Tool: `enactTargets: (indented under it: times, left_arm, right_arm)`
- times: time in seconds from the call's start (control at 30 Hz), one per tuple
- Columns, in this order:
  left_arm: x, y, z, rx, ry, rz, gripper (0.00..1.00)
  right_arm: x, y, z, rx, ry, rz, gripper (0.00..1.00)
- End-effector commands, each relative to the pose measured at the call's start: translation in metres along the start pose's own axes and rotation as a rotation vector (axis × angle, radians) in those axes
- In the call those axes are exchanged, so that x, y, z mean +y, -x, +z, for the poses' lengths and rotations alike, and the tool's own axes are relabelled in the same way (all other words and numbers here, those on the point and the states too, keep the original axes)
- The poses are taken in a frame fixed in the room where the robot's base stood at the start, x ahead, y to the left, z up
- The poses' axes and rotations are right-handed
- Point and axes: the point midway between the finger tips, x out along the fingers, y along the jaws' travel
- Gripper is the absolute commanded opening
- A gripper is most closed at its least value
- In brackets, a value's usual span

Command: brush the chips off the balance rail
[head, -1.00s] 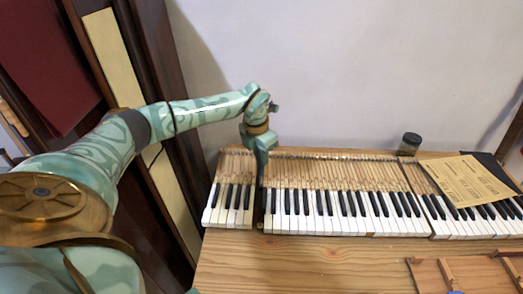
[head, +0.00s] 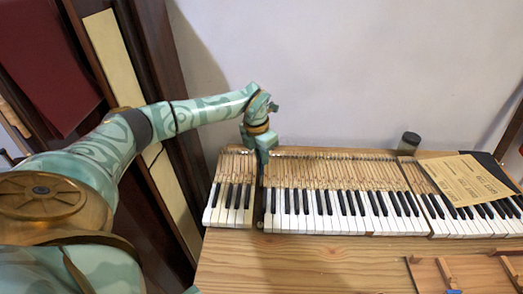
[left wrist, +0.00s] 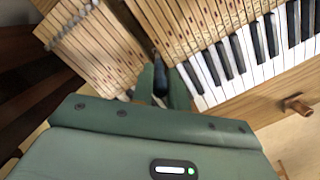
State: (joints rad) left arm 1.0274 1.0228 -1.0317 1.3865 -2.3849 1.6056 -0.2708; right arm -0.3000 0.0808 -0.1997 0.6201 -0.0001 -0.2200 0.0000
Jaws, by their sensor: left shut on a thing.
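My left gripper (head: 262,160) points down over the narrow gap between two blocks of piano keys. It is shut on a slim dark thing, seemingly the brush (left wrist: 160,75), which shows between the fingers in the left wrist view. Its lower end is hard to make out. The short key block (head: 232,190) lies left of the gripper and the longer key block (head: 330,200) lies right of it. The balance rail is not clearly seen; it seems to lie in or under the gap. I cannot make out any chips. My right gripper is not in view.
A dark jar (head: 410,142) stands behind the keys. A tan paper sheet (head: 468,185) lies over the right keys. A wooden tray (head: 430,272) sits at the front right. The bench front (head: 300,265) is clear. A wall rises behind.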

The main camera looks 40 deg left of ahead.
Motion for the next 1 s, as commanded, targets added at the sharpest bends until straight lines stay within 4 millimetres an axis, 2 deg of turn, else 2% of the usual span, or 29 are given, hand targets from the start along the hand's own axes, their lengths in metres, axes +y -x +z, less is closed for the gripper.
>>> enactTargets:
  times: [0.8,1.0]
  left_arm:
    - [0.0000,-0.0096,-0.0015,0.001,0.000,0.000,0.00]
    - [-0.0015,-0.0071,-0.0027,0.000,-0.001,0.000,0.00]
  right_arm:
    - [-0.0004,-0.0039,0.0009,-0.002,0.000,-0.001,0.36]
    - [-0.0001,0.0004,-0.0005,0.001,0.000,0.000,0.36]
